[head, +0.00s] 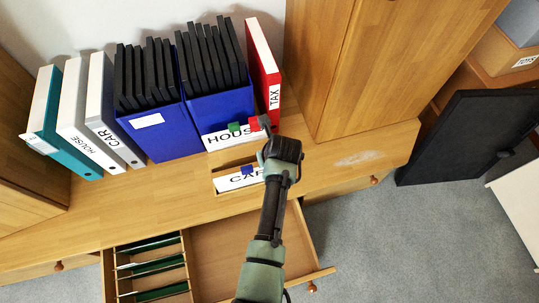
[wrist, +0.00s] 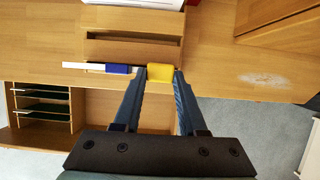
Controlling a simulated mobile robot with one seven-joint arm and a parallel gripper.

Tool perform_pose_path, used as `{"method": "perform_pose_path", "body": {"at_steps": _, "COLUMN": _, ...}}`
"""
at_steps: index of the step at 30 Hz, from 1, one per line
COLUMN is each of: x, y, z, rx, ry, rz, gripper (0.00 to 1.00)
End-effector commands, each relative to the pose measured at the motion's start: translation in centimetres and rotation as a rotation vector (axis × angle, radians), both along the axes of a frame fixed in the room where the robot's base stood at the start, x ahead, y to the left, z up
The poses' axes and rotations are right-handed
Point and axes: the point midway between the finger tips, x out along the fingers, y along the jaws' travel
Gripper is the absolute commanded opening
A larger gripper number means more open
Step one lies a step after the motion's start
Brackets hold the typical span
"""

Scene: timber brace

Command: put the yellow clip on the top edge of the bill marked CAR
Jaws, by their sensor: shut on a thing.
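My gripper (wrist: 161,78) is shut on the yellow clip (wrist: 160,72), with one finger on each side of it. In the head view the clip is hidden behind my arm. The bill marked CAR (head: 229,184) stands in a wooden holder, its right end covered by my arm. In the wrist view its top edge (wrist: 82,65) is a thin white strip, seen from above. A blue clip (wrist: 117,69) sits on that edge, left of the yellow clip. The yellow clip lines up with the edge; I cannot tell whether it grips the bill.
Behind stands the HOUSE bill (head: 216,138) with a green clip (head: 234,127) and a red clip (head: 254,123). Binders and blue boxes (head: 160,135) stand at the back left, a red TAX binder (head: 264,60) beside them. An open drawer (head: 225,265) lies below in front.

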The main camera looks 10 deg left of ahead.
Motion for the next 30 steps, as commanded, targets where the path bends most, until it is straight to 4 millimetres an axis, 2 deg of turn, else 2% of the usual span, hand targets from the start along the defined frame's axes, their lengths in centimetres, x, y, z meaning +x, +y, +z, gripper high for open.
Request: {"method": "perform_pose_path", "body": {"at_steps": 30, "x": 0.0, "y": 0.0, "z": -1.4, "rx": 0.000, "ry": 0.000, "rz": 0.000, "gripper": 0.00}}
